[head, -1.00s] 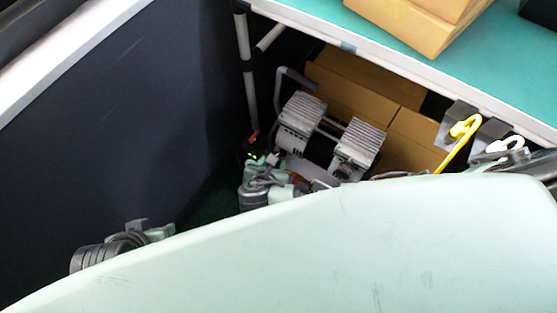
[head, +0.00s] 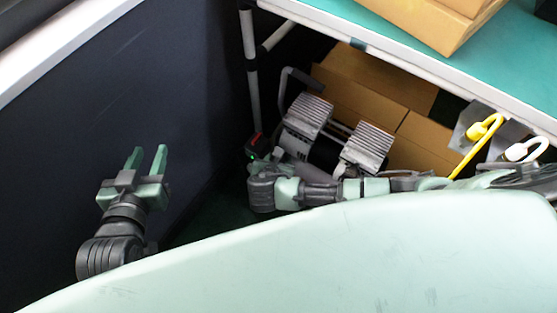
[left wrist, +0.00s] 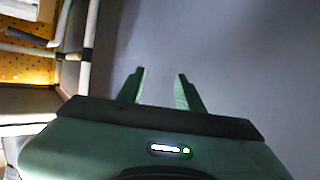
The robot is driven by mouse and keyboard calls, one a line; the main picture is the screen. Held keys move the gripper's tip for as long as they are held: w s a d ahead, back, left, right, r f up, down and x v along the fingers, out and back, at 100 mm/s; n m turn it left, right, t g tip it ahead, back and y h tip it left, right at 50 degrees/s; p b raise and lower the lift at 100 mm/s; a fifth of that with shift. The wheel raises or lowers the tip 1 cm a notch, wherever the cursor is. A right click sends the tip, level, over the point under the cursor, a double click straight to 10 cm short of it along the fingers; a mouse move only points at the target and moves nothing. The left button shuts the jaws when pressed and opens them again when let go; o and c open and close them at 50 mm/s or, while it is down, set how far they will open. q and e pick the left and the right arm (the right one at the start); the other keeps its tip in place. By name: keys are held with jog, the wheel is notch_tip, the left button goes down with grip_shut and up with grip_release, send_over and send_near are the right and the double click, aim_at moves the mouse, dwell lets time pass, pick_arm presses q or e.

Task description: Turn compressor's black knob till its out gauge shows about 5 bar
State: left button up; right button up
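The compressor (head: 366,148), with two silver finned heads and a dark carrying handle, stands under the table in the head view. Its lower front is hidden behind my right arm. I cannot make out the black knob or the out gauge. My left gripper (head: 147,158) is open and empty, with its fingers up, well to the left of the compressor. It also shows in the left wrist view (left wrist: 160,88), its two fingers apart before a plain grey surface. My right arm reaches in from the right to the compressor's left front; its fingers are hidden.
A small black and red part (head: 254,145) with a green light is left of the compressor. Cardboard boxes (head: 375,78) stand behind it. The table (head: 335,18) overhangs it on metal legs (head: 251,85). Yellow (head: 478,135) and white hooks hang at the right. A dark wall (head: 185,60) stands left.

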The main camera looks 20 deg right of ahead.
pick_arm(q)
jog(key=shift+w+d+r+t, duration=0.15)
jog(key=shift+w+r+t, duration=0.15)
jog(key=shift+r, duration=0.35)
pick_arm(e)
jog(key=shift+w+d+f, duration=0.1)
jog(key=shift+w+f, duration=0.1)
